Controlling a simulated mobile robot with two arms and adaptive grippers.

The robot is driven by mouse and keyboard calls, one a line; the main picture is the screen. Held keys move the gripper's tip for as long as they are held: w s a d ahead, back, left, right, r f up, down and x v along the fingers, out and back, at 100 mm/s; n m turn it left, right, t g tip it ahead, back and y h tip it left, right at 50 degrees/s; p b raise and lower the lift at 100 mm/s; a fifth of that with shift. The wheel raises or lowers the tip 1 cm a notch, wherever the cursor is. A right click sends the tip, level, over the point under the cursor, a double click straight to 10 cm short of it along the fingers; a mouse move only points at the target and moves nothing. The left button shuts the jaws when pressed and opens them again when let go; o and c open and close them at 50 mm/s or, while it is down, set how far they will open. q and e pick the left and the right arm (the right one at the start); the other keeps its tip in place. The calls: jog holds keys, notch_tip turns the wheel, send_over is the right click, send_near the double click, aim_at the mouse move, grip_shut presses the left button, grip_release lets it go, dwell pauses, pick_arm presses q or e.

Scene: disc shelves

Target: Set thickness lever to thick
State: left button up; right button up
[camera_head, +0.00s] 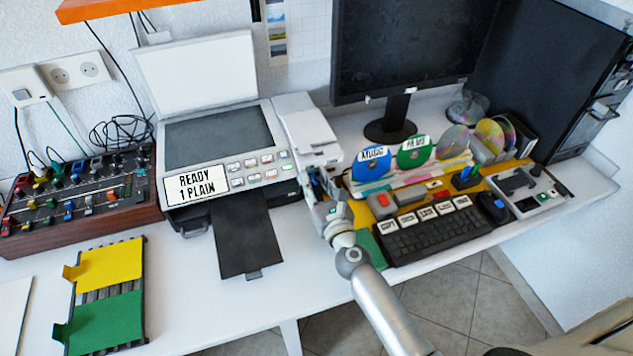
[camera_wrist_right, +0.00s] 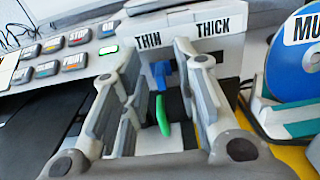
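In the right wrist view, a grey-white unit (camera_wrist_right: 185,22) carries a THIN label (camera_wrist_right: 149,40) on the left and a THICK label (camera_wrist_right: 222,26) on the right. A small blue lever (camera_wrist_right: 161,73) stands below them, nearer THIN. A green piece (camera_wrist_right: 162,115) shows below the blue lever. My right gripper (camera_wrist_right: 160,62) is open, with one finger on each side of the lever; I cannot tell whether either touches it. In the head view my right gripper (camera_head: 318,187) is at the printer's (camera_head: 218,140) right side and hides most of the lever. My left gripper is not in view.
The printer display (camera_head: 196,185) reads "READY 1 PLAIN". A disc rack with blue (camera_head: 372,164) and green (camera_head: 412,154) discs and a keyboard (camera_head: 437,235) stand close to the right. A mixer (camera_head: 75,200) and yellow and green cards (camera_head: 110,266) lie to the left.

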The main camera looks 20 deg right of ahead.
aim_at(333, 168)
jog(key=shift+c, duration=0.7)
grip_shut()
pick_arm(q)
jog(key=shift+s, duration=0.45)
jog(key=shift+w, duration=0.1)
pick_arm(e)
jog(key=shift+d, duration=0.25)
jog(key=d, duration=0.5)
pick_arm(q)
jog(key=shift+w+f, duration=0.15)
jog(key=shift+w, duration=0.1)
